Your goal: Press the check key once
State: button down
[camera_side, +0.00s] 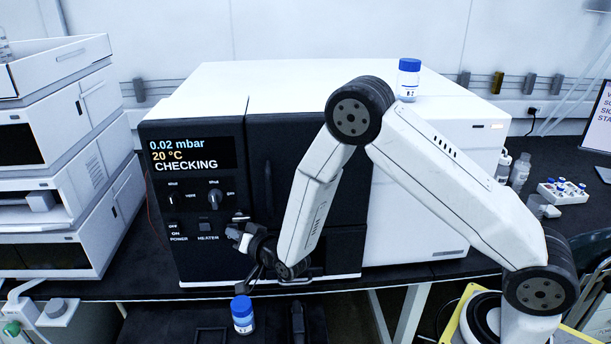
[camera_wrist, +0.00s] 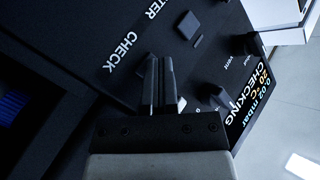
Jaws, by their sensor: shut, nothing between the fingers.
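The black control panel (camera_side: 190,255) of the large instrument carries a display (camera_side: 190,155) reading "0.02 mbar", "20 °C" and "CHECKING". In the wrist view the "CHECK" label (camera_wrist: 123,53) lies just left of my fingertips. In the side view my gripper (camera_side: 240,228) is at the panel's lower right, right of the square heater key (camera_side: 204,227), which also shows in the wrist view (camera_wrist: 191,26).
Knobs (camera_side: 215,198) sit above the heater key. A blue-capped bottle (camera_side: 243,315) stands low in front of the instrument, below my gripper. Another bottle (camera_side: 409,80) stands on its white top. White stacked modules (camera_side: 65,170) are at the left.

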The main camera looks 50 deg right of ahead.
jog(key=shift+s+a, duration=0.45)
dwell(0.3)
jog(key=shift+s+a, duration=1.75)
jog(key=shift+a, duration=0.05)
jog(key=s+d+r+n+g, duration=0.2)
jog(key=s+d+g, duration=0.4)
jog(key=s, duration=0.5)
jog(key=s+d+r+n+g, duration=0.3)
jog(key=s+d+n+g, duration=0.2)
jog(key=s, duration=0.6)
jog(key=d+g, duration=0.1)
jog(key=g, duration=0.1)
jog(key=shift+d+g, duration=0.3)
jog(key=shift+g, duration=0.1)
